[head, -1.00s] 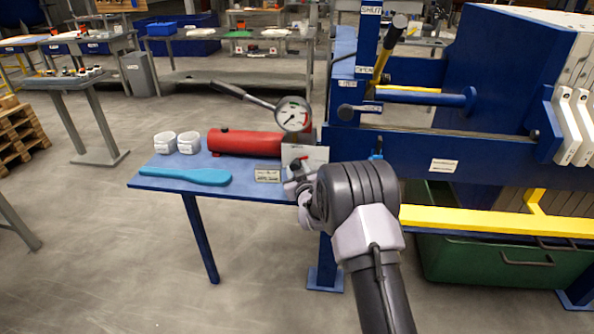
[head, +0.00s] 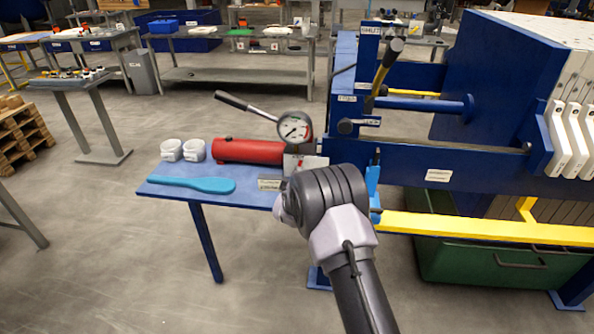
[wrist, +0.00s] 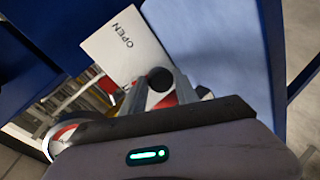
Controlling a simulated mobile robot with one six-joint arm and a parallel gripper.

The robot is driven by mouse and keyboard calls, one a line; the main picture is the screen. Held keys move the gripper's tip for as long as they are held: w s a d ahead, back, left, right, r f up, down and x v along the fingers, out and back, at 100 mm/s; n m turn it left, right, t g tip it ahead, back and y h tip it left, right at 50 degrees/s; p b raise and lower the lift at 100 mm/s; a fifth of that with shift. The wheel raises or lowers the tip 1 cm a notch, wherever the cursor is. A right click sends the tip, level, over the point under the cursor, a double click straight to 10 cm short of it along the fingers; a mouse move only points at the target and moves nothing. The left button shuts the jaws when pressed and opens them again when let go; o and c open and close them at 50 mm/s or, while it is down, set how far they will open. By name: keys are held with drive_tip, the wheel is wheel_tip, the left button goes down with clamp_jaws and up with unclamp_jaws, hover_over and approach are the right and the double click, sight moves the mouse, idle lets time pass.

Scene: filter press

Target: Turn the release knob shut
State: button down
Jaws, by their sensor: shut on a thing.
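The release knob (wrist: 160,78) shows in the wrist view as a small black round end, beside a white plate (wrist: 125,45) marked OPEN. My gripper (wrist: 161,88) has its two grey fingers on either side of the knob and is shut on it. Red patches show around the fingers. In the head view, my dark wrist covers the gripper and the knob. The red pump cylinder (head: 247,151) lies on the blue side table, with a round pressure gauge (head: 294,128) at its right end. The knob's turn angle cannot be told.
The blue press frame (head: 480,165) with a yellow rail (head: 470,228) stands to the right. A green bin (head: 470,262) sits below.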

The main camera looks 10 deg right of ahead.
drive_tip(key=shift+a+r+n+h+p, duration=0.1)
drive_tip(key=shift+n+h+p, duration=0.55)
drive_tip(key=shift+p, duration=0.75)
drive_tip(key=shift+n, duration=0.25)
drive_tip(key=c, duration=1.2)
unclamp_jaws()
drive_tip(key=p+v, duration=0.4)
drive_tip(key=v, duration=1.3)
drive_tip(key=shift+r, duration=0.3)
